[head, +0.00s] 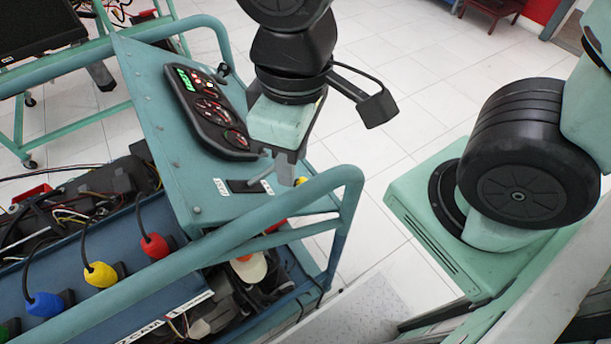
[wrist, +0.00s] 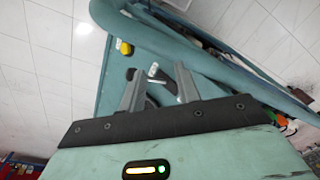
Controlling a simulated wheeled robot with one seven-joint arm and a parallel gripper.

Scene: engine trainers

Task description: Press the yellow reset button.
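The yellow button (wrist: 125,47) shows in the wrist view on the teal panel, close to the teal rail and above the left finger in the picture. My gripper (wrist: 162,82) is open and empty, with a clear gap between its two grey fingers. In the head view my gripper (head: 284,170) hangs over the front right of the teal console (head: 180,130). A small yellow patch (head: 301,181) shows right by the fingertips there; I cannot tell if it is the button. No contact with the button is visible.
A slot with a silver lever (wrist: 153,70) lies near the fingers. A thick teal rail (head: 250,218) runs along the console's front. A dark gauge cluster (head: 212,112) sits behind. Blue, yellow and red capped plugs (head: 100,274) stand at lower left.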

